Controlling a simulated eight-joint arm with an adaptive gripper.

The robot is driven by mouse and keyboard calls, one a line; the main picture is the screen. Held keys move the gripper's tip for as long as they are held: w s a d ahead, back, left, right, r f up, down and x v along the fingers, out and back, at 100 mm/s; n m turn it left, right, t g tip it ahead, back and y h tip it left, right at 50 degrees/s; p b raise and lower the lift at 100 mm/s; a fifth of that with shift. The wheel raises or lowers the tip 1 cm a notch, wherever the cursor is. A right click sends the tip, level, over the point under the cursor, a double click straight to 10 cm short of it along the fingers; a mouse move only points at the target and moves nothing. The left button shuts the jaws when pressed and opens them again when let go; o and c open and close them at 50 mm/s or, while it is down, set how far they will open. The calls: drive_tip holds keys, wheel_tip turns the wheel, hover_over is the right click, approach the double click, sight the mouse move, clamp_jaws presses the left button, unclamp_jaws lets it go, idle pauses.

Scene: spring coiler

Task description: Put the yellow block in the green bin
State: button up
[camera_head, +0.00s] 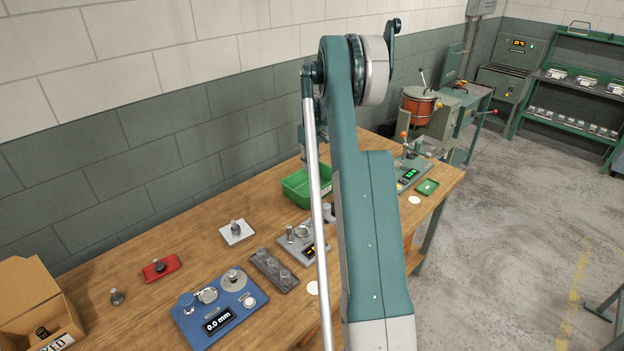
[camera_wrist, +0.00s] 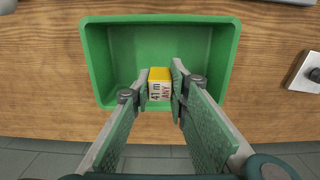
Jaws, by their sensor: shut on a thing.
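The green bin (camera_head: 296,187) stands on the wooden bench, partly hidden behind my arm in the head view. In the wrist view the green bin (camera_wrist: 112,62) lies below my gripper, and its floor shows no other thing. My gripper (camera_wrist: 159,88) is shut on the yellow block (camera_wrist: 159,74), which has a yellow top and a white label with dark print on the side. The block appears over the near part of the bin. I cannot tell its height above the floor. In the head view my arm hides the block and the fingertips.
The wooden bench (camera_head: 150,235) carries a blue gauge (camera_head: 218,307), a red block-like fixture (camera_head: 161,268), a white plate with a knob (camera_head: 236,232) and a dark fixture (camera_head: 273,270). A cardboard box (camera_head: 35,300) stands at the left. The wall runs close behind the bench.

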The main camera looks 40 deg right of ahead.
idle(0.3)
hover_over(312, 191)
drive_tip(key=shift+s+a+f, duration=0.1)
drive_tip(key=shift+s+f, duration=0.05)
drive_tip(key=shift+f, duration=3)
drive_tip(key=shift+f, duration=1.85)
drive_tip(key=shift+f, duration=0.1)
drive_tip(key=o, duration=0.4)
drive_tip(key=shift+f, duration=0.1)
drive_tip(key=o, duration=0.4)
drive_tip(key=shift+o, duration=0.2)
drive_tip(key=shift+r, duration=0.2)
